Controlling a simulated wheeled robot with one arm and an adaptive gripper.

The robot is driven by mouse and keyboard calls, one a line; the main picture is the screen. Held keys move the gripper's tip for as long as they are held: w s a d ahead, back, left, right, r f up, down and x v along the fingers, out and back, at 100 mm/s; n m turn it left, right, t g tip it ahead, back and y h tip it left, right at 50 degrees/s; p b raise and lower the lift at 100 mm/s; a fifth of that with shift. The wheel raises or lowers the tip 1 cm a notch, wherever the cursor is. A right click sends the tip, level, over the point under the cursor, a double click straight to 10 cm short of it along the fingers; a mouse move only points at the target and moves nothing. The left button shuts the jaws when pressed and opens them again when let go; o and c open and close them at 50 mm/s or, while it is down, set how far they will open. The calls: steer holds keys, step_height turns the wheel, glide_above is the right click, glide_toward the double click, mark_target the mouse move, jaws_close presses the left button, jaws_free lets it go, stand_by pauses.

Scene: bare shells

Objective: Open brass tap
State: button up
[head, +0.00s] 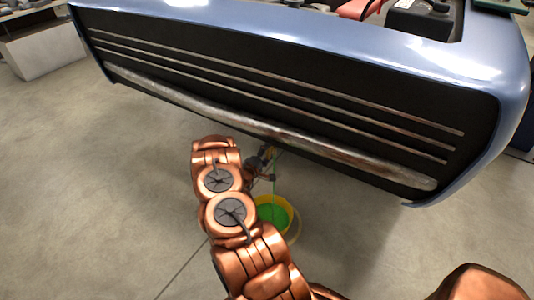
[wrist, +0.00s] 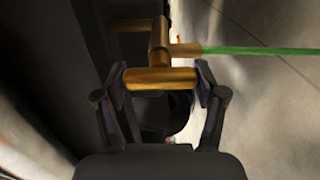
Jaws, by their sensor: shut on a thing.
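The brass tap (wrist: 158,42) shows in the wrist view, with a short spout to the right and a thick brass crossbar handle (wrist: 150,79) nearest me. My gripper (wrist: 164,82) is shut on this handle, one finger at each end. A thin bright green stream (wrist: 260,51) runs from the spout to the right edge of the wrist view. In the head view my arm and the car front mostly hide the tap. A yellow bucket (head: 294,222) with green inside stands below my gripper there.
The blue car front (head: 330,48) with its black grille overhangs the tap area in the head view. A grey cabinet (head: 45,58) stands at the far left. The concrete floor at left and front is clear.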

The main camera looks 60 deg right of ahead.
steer(key=o, duration=1.2)
steer(key=shift+c, duration=0.2)
steer(key=a, duration=1.2)
steer(key=shift+s, duration=0.3)
steer(key=shift+w, duration=0.1)
